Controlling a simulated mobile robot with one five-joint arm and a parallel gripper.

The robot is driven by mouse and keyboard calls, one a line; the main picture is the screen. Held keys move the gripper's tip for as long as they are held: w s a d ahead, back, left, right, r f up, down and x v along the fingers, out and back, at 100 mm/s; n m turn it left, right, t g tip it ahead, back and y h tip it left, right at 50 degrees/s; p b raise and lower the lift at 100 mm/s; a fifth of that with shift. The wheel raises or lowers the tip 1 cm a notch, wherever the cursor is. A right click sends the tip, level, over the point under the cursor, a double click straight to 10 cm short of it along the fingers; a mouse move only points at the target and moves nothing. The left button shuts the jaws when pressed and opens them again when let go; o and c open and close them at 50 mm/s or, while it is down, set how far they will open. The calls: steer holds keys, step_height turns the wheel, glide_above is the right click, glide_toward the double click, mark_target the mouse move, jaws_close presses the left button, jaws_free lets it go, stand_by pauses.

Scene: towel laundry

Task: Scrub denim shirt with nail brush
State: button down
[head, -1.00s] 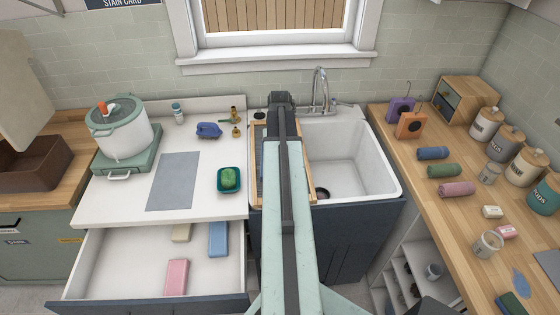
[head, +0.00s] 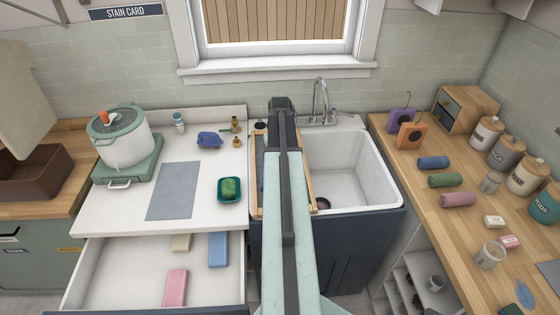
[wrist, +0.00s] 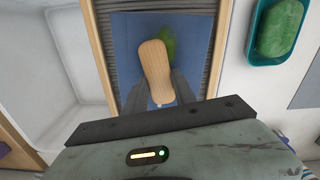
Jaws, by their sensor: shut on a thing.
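In the wrist view, the nail brush (wrist: 155,72), with a pale wooden back, is held between the dark fingers of my gripper (wrist: 160,90). The gripper is shut on it. Under the brush lies the blue denim shirt (wrist: 133,35), flat on a ridged washboard with a wooden frame (wrist: 221,40). A green stain (wrist: 167,42) shows on the denim beside the brush, partly covered by it. The bristles are hidden, so contact with the cloth cannot be told. In the head view my arm hides the brush, the shirt and most of the washboard (head: 308,180).
The white sink basin (head: 350,170) is right of the washboard, below the faucet (head: 320,100). On the left counter are a green soap bar in a teal dish (head: 230,197), a grey mat (head: 173,186) and a pot (head: 122,140). An open drawer (head: 130,275) juts out below.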

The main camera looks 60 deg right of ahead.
steer(key=shift+s+a, duration=0.65)
steer(key=shift+a, duration=0.3)
steer(key=shift+s+a, duration=0.7)
steer(key=shift+a, duration=0.2)
steer(key=shift+s+a, duration=0.65)
steer(key=shift+a, duration=0.3)
steer(key=shift+w+a+f, duration=0.1)
steer(key=shift+w+a, duration=0.1)
steer(key=shift+w, duration=0.1)
steer(key=shift+w+d, duration=0.75)
steer(key=shift+d, duration=0.3)
steer(key=shift+w+d, duration=0.7)
steer(key=shift+d, duration=0.3)
steer(key=shift+w+d, duration=0.75)
steer(key=shift+d, duration=0.3)
steer(key=shift+s+a+f, duration=0.1)
steer(key=shift+s+a, duration=0.45)
steer(key=shift+a, duration=0.25)
steer(key=shift+s+a, duration=0.55)
steer(key=shift+a, duration=0.2)
steer(key=shift+s+a, duration=0.1)
steer(key=shift+a, duration=0.05)
steer(key=shift+s+a, duration=0.55)
steer(key=shift+a, duration=0.15)
steer(key=shift+s+a, duration=0.5)
steer(key=shift+a, duration=0.2)
